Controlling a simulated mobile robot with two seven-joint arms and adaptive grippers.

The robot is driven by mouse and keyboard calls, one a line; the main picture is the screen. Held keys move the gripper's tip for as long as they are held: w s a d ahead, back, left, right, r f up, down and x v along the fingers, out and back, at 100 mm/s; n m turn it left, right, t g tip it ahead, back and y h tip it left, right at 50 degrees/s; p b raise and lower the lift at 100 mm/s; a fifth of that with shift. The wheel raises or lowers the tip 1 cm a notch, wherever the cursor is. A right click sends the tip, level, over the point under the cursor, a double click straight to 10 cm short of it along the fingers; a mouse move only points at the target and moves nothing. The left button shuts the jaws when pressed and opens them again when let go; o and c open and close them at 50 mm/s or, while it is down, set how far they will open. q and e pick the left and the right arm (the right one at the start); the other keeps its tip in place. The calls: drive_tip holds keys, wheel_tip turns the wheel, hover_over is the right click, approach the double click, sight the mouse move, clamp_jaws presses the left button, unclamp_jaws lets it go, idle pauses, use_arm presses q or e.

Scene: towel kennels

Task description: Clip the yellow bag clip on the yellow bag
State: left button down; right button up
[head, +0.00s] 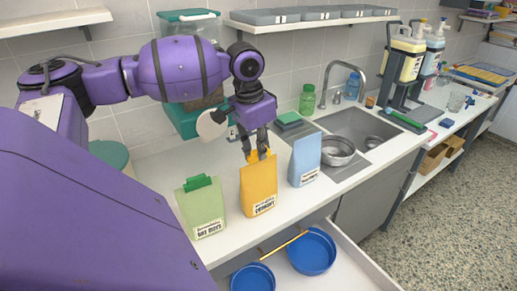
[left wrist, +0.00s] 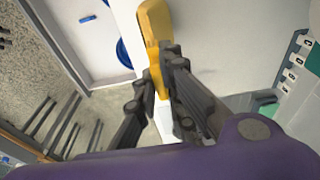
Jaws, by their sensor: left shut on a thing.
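The yellow bag (head: 258,190) stands upright on the white counter, between a green bag (head: 204,212) and a pale blue bag (head: 304,162). My left gripper (head: 254,152) is right at its top edge, pointing down. It is shut on the yellow bag clip (head: 263,154), little of which shows between the fingers. The clip and bag blend in colour, so I cannot tell whether the clip grips the bag. In the left wrist view, yellow shows beyond and between the fingers (left wrist: 157,95). The green bag has a green clip (head: 197,183) across its top.
An open drawer in front holds blue bowls (head: 312,252) and a thin yellow stick (head: 283,243). A sink (head: 362,128) with a metal bowl (head: 338,150) lies right of the bags. Teal containers (head: 186,120) stand behind my left arm. A shelf (head: 310,22) hangs above.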

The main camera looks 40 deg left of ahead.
use_arm(q)
drive_tip(key=shift+f+p, duration=0.6)
drive_tip(key=shift+f, duration=0.5)
use_arm(e)
drive_tip(key=shift+w+r+t, duration=0.3)
drive_tip(key=shift+w+r, duration=0.65)
drive_tip(key=shift+r, duration=0.2)
idle(2.1)
use_arm(q)
drive_tip(key=c, duration=1.8)
unclamp_jaws()
drive_tip(key=shift+o, duration=0.4)
drive_tip(key=o, duration=0.4)
drive_tip(key=shift+o, duration=0.2)
drive_tip(key=shift+r, duration=0.1)
drive_tip(key=shift+r, duration=2.45)
